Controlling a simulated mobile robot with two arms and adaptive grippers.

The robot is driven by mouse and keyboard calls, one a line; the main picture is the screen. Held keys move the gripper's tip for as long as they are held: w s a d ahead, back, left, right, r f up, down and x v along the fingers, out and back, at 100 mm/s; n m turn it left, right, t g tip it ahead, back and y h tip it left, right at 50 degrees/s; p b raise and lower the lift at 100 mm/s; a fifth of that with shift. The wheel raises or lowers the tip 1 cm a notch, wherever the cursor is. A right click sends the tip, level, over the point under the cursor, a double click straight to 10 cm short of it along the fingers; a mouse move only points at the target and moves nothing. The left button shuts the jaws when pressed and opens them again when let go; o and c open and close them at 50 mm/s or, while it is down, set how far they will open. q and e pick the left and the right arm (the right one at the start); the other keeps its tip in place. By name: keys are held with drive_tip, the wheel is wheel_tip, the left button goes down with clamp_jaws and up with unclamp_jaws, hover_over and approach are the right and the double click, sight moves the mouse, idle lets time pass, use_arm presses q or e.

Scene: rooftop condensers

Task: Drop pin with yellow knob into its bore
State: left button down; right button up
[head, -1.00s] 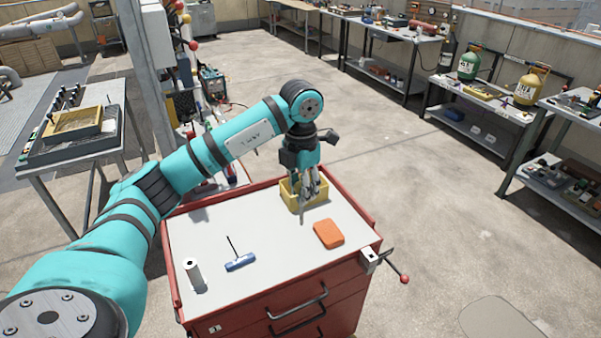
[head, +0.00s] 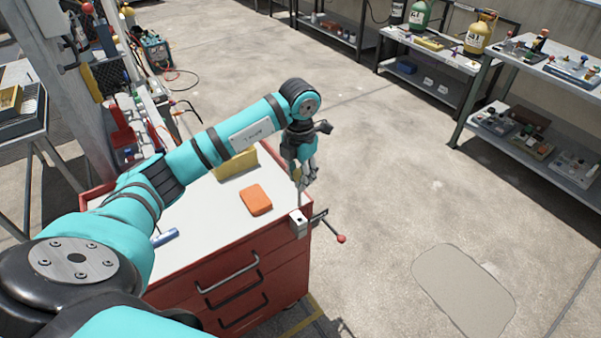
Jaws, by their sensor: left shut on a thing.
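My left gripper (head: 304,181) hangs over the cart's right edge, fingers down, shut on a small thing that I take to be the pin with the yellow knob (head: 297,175). Only a small yellowish bit shows between the fingers; the rest is hidden or too small to make out. Below the fingertips, at the cart's near right corner, is a pale metal block (head: 298,223) with a dark hole in its top. The gripper is above the block and apart from it. My right gripper is not in view.
The red cart's pale top (head: 205,222) bears an orange pad (head: 256,200), a yellow bin (head: 236,164) partly behind my arm, and a blue-handled tool (head: 165,237). A red-knobbed lever (head: 341,239) sticks out beside the block. Open floor lies to the right, before the benches.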

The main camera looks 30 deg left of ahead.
sight(300, 205)
use_arm(q)
wheel_tip(300, 205, down, 2)
drive_tip(key=shift+w+d+f+b, duration=0.1)
drive_tip(key=shift+f+b, duration=0.15)
drive_tip(key=shift+b, duration=0.4)
drive_tip(key=shift+f+b, duration=0.8)
drive_tip(key=shift+f, duration=0.4)
drive_tip(key=shift+f+b, duration=1.55)
drive_tip(key=shift+f, duration=0.5)
drive_tip(key=shift+f+b, duration=1.6)
drive_tip(key=shift+f, duration=0.6)
drive_tip(key=c, duration=1)
unclamp_jaws()
